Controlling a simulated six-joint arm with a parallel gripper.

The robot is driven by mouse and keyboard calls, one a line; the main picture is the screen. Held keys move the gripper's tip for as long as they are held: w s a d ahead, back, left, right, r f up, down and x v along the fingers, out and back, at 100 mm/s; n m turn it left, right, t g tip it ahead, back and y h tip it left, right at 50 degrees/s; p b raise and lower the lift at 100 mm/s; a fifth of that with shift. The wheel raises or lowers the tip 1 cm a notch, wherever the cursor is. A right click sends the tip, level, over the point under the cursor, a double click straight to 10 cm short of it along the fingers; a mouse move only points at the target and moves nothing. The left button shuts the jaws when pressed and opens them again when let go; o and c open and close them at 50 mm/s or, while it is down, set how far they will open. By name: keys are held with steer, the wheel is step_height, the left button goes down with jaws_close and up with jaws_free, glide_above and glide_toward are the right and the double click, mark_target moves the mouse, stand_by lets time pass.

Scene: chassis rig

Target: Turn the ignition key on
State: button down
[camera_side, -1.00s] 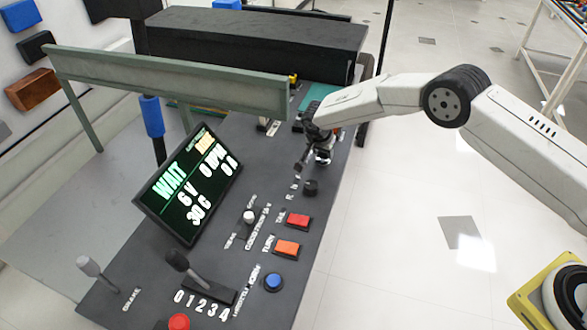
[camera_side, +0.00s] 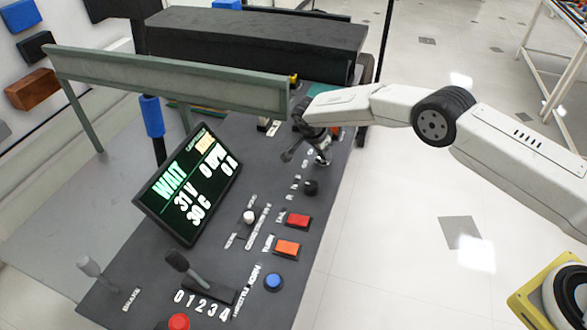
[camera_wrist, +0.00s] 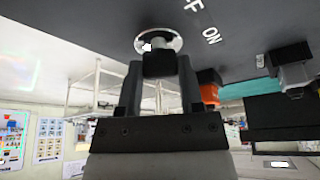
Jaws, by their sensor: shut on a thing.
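The ignition key has a black grip (camera_wrist: 158,66) and sits in a round silver collar (camera_wrist: 172,41) on the dark panel, in the wrist view. My gripper (camera_wrist: 159,72) is shut on the key, with one finger on each side of its grip. The white ON label (camera_wrist: 211,36) is right of the collar, with part of another label beside it. In the side view my gripper (camera_side: 321,152) is at the panel's far right part, tilted. It hides the key there.
A display (camera_side: 190,184) on the panel reads WAIT, 31 V and 30 C. Red (camera_side: 298,220) and orange (camera_side: 287,247) switches, a blue button (camera_side: 273,281) and levers stand nearer the camera. A grey-green rail (camera_side: 170,80) crosses behind.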

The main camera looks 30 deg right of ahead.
steer(key=shift+c, duration=1.2)
jaws_free()
steer(key=shift+r, duration=0.1)
steer(key=v, duration=0.7)
steer(key=shift+a+r, duration=0.2)
steer(key=shift+r, duration=0.05)
steer(key=shift+s, duration=0.1)
